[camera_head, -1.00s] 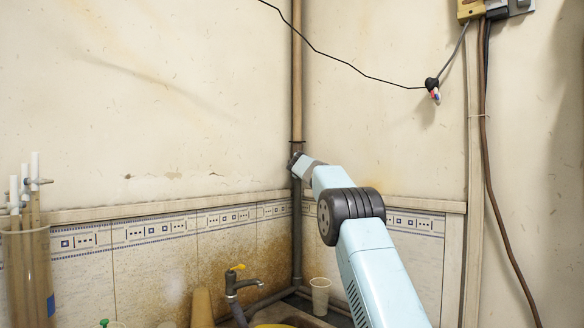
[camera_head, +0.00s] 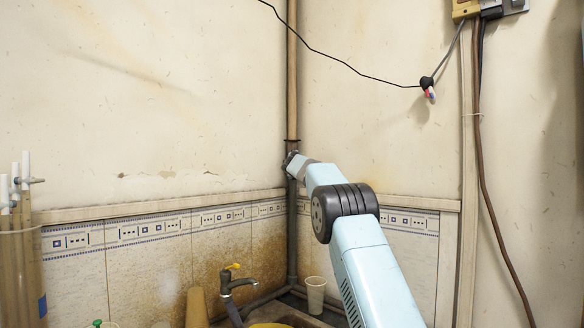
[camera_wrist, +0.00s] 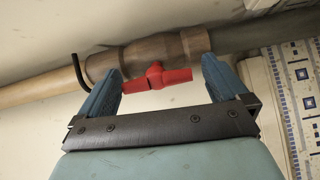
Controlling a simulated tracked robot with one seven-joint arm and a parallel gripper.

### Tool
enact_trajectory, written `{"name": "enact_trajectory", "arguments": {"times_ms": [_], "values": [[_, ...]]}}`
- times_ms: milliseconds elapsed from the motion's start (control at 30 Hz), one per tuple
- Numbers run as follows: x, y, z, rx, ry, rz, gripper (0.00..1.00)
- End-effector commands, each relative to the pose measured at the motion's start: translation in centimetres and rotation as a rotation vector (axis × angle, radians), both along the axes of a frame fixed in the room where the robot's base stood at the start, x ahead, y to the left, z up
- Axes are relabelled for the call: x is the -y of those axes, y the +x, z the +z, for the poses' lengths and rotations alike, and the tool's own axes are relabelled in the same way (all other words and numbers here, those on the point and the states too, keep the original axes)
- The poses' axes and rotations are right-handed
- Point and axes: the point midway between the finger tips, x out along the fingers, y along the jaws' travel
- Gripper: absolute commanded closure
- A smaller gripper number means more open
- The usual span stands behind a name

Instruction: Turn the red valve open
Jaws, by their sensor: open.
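The red valve (camera_wrist: 156,77) shows in the wrist view, a red handle on the front of a thick brown pipe fitting (camera_wrist: 150,55). Its bar lies roughly across the picture, slightly tilted. My gripper (camera_wrist: 158,80) is open, with one blue finger on each side of the handle. In the head view my gripper (camera_head: 290,160) is at the corner pipe (camera_head: 292,100), seen small. The red valve is hidden there.
A black stub (camera_wrist: 78,72) sticks out by the left finger. A grey pipe section (camera_wrist: 260,32) continues to the right. Below in the head view are a tap with a yellow handle (camera_head: 232,280), a white cup (camera_head: 315,292) and tan tubes at left (camera_head: 15,250).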

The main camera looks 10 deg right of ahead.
Motion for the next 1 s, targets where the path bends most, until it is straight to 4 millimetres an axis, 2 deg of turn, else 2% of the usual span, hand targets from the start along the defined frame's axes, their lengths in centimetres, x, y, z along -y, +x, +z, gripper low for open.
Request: {"name": "enact_trajectory", "arguments": {"times_ms": [133,300,433,1000], "values": [[-0.7,-1.0,-0.3,-0.005,-0.004,0.004,0.00],[-0.4,-2.4,-0.3,-0.007,0.001,0.000,0.00],[-1.0,-3.2,-0.4,-0.007,-0.002,0.004,0.00],[-1.3,-7.0,-0.3,-0.005,0.000,0.001,0.00]]}}
